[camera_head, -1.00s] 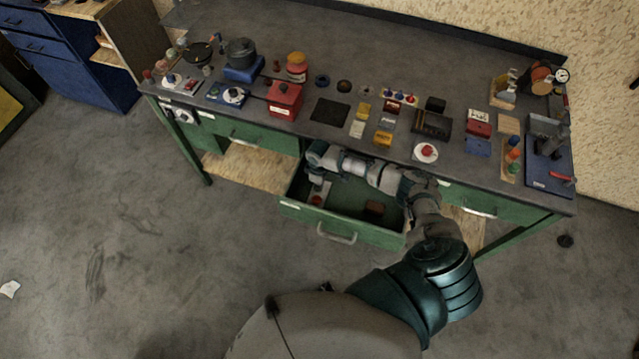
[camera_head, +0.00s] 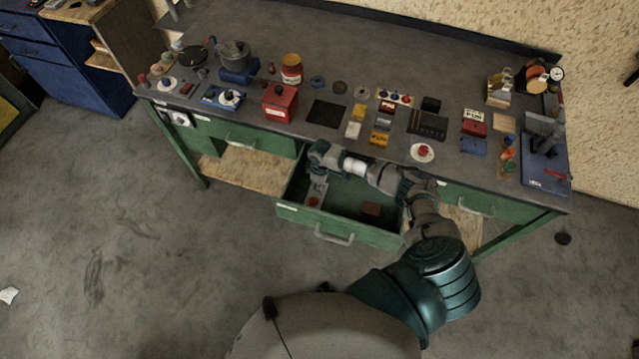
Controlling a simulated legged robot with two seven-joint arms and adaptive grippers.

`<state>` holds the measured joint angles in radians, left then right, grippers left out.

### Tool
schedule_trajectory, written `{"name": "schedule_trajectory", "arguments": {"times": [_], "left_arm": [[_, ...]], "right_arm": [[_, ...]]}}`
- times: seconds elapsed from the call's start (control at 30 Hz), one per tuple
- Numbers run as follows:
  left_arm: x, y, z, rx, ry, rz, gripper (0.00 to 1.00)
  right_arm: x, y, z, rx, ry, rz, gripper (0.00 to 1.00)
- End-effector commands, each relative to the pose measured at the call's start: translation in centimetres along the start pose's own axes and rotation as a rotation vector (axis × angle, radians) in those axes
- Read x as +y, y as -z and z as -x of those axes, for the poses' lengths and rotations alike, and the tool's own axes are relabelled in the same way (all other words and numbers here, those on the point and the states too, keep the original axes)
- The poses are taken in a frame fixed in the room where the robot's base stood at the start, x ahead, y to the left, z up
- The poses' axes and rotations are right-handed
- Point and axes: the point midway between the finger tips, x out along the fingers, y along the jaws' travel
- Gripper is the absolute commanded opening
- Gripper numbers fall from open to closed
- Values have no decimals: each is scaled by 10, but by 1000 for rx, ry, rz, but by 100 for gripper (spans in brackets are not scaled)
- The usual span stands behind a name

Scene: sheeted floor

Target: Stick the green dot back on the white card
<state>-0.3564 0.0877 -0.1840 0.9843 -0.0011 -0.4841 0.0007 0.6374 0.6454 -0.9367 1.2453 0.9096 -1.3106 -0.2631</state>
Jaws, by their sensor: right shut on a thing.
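My right arm reaches over the open green drawer (camera_head: 360,233). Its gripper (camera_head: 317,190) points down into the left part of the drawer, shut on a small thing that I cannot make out. A small red item (camera_head: 314,201) shows just below the fingers; I cannot tell whether they touch it. A small brown-red block (camera_head: 371,208) lies farther right in the drawer. I cannot make out a green dot. A small whitish piece (camera_head: 353,130) lies on the bench top, but I cannot tell whether it is the white card. My left gripper is not in view.
The dark bench top (camera_head: 240,125) is crowded with small items, among them a red box (camera_head: 280,102), a black square (camera_head: 327,113) and a white disc with a red knob (camera_head: 422,152). The drawer handle (camera_head: 333,235) juts out in front. The floor before the bench is mostly clear.

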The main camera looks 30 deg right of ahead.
Motion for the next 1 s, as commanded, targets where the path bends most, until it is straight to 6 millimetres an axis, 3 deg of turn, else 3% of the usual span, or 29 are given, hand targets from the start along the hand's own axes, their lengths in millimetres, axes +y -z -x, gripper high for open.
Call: {"name": "schedule_trajectory", "arguments": {"times": [1.0], "left_arm": [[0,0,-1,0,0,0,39]], "right_arm": [[0,0,-6,-1,0,-1,0]]}}
